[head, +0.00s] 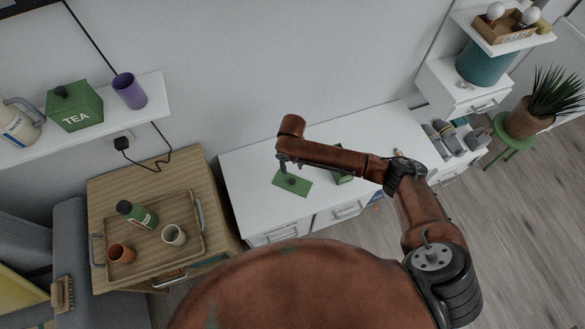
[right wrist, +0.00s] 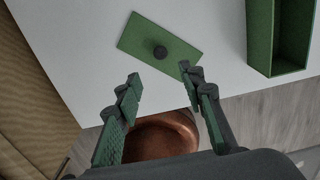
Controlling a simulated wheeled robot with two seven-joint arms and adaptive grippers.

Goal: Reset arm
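My right gripper (right wrist: 160,75) is open, with its two fingers apart and nothing between them in the right wrist view. A flat green lid with a dark round knob (right wrist: 174,46) lies on the white desk beyond the fingertips; it also shows in the head view (head: 301,186). An open green box (right wrist: 265,40) stands on the desk to the right of the lid; in the head view my right arm partly hides it (head: 344,178). My right arm reaches over the desk, and its fingers are hard to make out in the head view. My left gripper is out of sight.
A wooden tray (head: 190,255) with a green bottle (head: 138,215) and two cups stands on the wooden cabinet at left. A wall shelf holds a green TEA box (head: 75,106) and a purple cup (head: 129,91). A plant (head: 532,112) stands at right.

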